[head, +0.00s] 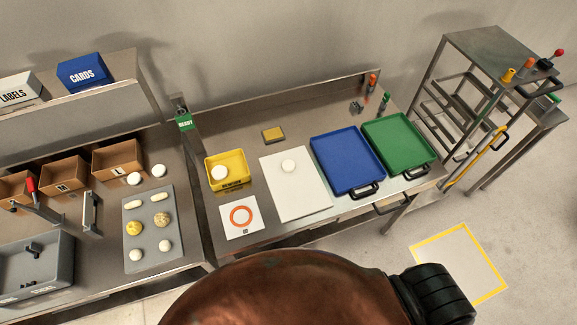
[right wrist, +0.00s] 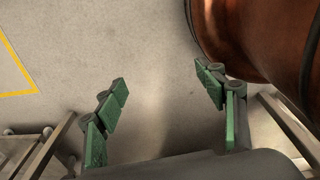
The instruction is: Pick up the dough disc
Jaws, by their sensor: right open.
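A pale round dough disc (head: 288,166) lies on a white board (head: 303,198) in the middle of the right-hand table. Another pale round piece (head: 219,172) is in the yellow bin (head: 232,184). Several more round and oval pieces lie on a grey mat (head: 149,208) on the left-hand table. My right gripper (right wrist: 163,82) shows in the right wrist view with its green-padded fingers wide apart and nothing between them. It is over bare floor, away from the dough. Neither gripper shows in the head view.
A blue tray (head: 368,188) and a green tray (head: 425,166) stand right of the board. A card with an orange ring (head: 241,232) lies at its left, a small yellow block (head: 273,135) behind. A metal rack (head: 444,104) stands at the far right. Yellow-outlined floor (head: 458,263) is clear.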

